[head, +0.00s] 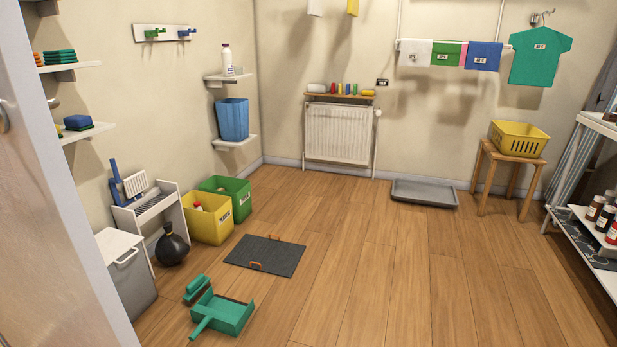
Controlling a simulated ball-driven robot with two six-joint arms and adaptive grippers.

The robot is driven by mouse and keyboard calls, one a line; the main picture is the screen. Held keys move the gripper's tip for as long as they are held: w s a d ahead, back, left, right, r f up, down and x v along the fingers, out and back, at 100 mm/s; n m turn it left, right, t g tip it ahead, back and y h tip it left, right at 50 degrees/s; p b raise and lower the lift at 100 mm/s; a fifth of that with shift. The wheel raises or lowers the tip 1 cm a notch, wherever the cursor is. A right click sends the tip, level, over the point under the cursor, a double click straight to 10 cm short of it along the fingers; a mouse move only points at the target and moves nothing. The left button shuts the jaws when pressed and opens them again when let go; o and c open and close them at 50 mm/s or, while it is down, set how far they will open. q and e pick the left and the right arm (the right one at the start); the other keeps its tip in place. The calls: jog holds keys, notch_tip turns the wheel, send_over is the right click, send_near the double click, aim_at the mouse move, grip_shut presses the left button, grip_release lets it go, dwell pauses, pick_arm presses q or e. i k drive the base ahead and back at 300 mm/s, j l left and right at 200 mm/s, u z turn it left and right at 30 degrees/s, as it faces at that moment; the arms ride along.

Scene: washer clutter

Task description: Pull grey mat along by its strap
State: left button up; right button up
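A dark grey mat (268,255) lies flat on the wooden floor, left of the middle of the head view. An orange strap (256,266) sits on its near edge, and a second small orange strap (275,237) sits on its far edge. Nothing lies on the mat. Neither of my grippers shows in the head view.
A green dustpan (224,314) and brush lie in front of the mat. A yellow bin (208,219), a green bin (236,192) and a black bag (171,248) stand left of it. A grey tray (424,194) lies at the back wall. Floor to the right is clear.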

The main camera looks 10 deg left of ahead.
aim_at(282, 258)
jog(key=i+u, duration=0.2)
jog(key=i, duration=0.25)
jog(key=i+l+u, duration=0.2)
jog(key=i, duration=0.25)
jog(key=i+l+u, duration=0.15)
jog(key=i, duration=0.3)
jog(key=i+l+u, duration=0.2)
jog(key=i, duration=0.2)
jog(key=i+l+u, duration=0.2)
jog(key=u, duration=0.15)
jog(key=i+l+u, duration=0.5)
jog(key=l+u, duration=0.15)
jog(key=i+l+u, duration=0.2)
jog(key=l+u, duration=0.15)
jog(key=i+l+u, duration=0.1)
jog(key=l+u, duration=0.25)
jog(key=l, duration=0.15)
